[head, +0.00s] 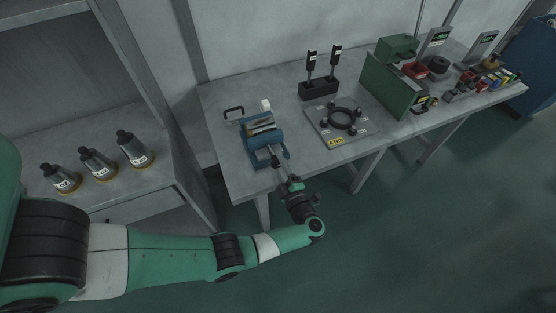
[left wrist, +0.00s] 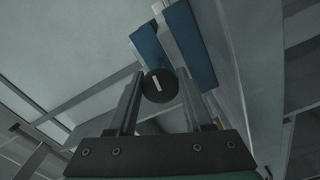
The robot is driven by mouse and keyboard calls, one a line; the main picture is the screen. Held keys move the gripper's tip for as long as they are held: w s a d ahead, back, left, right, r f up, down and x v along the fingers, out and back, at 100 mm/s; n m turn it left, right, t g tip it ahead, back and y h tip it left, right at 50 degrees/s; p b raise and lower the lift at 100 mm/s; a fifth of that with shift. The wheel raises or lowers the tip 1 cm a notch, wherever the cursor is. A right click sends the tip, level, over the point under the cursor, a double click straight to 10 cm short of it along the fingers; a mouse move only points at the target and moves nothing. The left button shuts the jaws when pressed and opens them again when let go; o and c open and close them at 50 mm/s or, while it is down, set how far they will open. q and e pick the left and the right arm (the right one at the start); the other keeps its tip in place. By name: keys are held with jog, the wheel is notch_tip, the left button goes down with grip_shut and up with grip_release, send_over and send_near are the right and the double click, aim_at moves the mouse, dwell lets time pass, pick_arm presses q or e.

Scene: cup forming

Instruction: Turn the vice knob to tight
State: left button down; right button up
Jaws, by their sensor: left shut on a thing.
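The blue vice (head: 254,151) stands at the left front part of the grey workbench. Its blue body also shows at the top of the left wrist view (left wrist: 188,40). My left gripper (head: 276,160) reaches the vice from the front edge of the bench. In the left wrist view, the round black vice knob (left wrist: 160,86) sits between the two fingers of my left gripper (left wrist: 160,92), which are shut on it. A short white mark on the knob's face points nearly upright, tilted a little. In the head view the knob is hidden by the gripper. My right gripper is not in view.
Green boxes (head: 388,88) and small parts stand farther right. Several dark bottles (head: 98,163) stand on the left shelf.

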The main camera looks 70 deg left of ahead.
pick_arm(q)
jog(key=m+p, duration=0.1)
jog(key=m, duration=0.4)
jog(key=shift+m+p, duration=0.3)
jog(key=shift+p, duration=0.1)
jog(key=m+p, duration=0.1)
jog(key=m, duration=0.5)
jog(key=shift+s, duration=0.1)
jog(key=m+p, duration=0.1)
jog(key=m, duration=0.5)
jog(key=shift+s+f+m, duration=0.1)
jog(key=shift+m, duration=0.2)
jog(key=m, duration=0.6)
jog(key=shift+s+p, duration=0.1)
jog(key=shift+p, duration=0.3)
jog(key=shift+m, duration=0.3)
jog(key=shift+c, duration=1.5)
grip_release()
jog(key=shift+d, duration=0.15)
